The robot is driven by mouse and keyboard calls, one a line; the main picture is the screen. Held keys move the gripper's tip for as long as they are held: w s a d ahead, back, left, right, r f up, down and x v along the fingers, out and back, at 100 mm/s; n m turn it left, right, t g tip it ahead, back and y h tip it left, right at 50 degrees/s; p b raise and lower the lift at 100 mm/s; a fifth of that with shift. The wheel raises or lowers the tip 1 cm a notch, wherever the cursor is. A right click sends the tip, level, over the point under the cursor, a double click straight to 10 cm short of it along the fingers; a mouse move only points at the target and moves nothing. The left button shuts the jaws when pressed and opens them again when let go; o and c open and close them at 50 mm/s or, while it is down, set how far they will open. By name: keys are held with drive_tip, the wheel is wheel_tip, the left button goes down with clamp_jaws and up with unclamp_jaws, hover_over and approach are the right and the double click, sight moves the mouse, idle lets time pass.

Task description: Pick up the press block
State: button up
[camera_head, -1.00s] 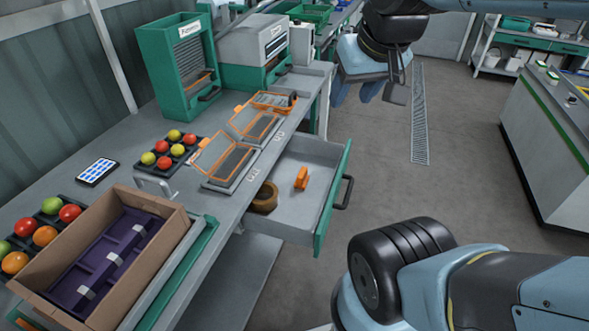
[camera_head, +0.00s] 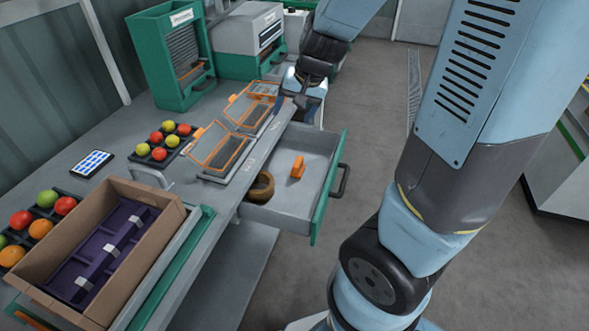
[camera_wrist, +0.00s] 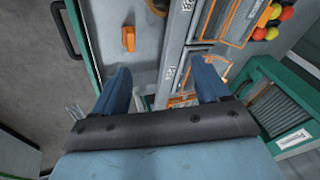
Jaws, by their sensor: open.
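A small orange block (camera_head: 297,167), which looks like the press block, lies in the open drawer (camera_head: 275,214) on its grey floor. It also shows in the wrist view (camera_wrist: 128,38), ahead of the fingers and left of centre. My gripper (camera_wrist: 161,76) is open and empty, with blue fingers apart. In the head view it is near the far end of the drawer, beside the bench, partly hidden by my wrist. It is apart from the block.
A brown ring (camera_head: 260,187) lies in the drawer left of the block. The drawer has a green front and dark handle (camera_head: 342,180). Orange-framed lidded trays (camera_head: 218,148), tomatoes and a cardboard box (camera_head: 178,222) stand on the bench. The aisle floor is clear.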

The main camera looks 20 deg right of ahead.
drive_tip(key=w+f+m+h, duration=0.2)
drive_tip(key=w+f, duration=0.2)
drive_tip(key=f, duration=0.5)
drive_tip(key=m+h, duration=0.1)
drive_tip(key=h, duration=0.2)
approach(298, 161)
drive_tip(key=shift+s+d+x, duration=0.15)
drive_tip(key=shift+x, duration=1.65)
drive_tip(key=shift+s+d+x, duration=0.1)
drive_tip(key=shift+x, duration=1.7)
drive_tip(key=shift+a+x, duration=0.15)
drive_tip(key=shift+x, duration=1.2)
drive_tip(key=shift+a+x, duration=0.2)
drive_tip(key=shift+x, duration=1.2)
drive_tip(key=shift+w, duration=0.15)
drive_tip(key=shift+c, duration=0.4)
drive_tip(key=c, duration=1.1)
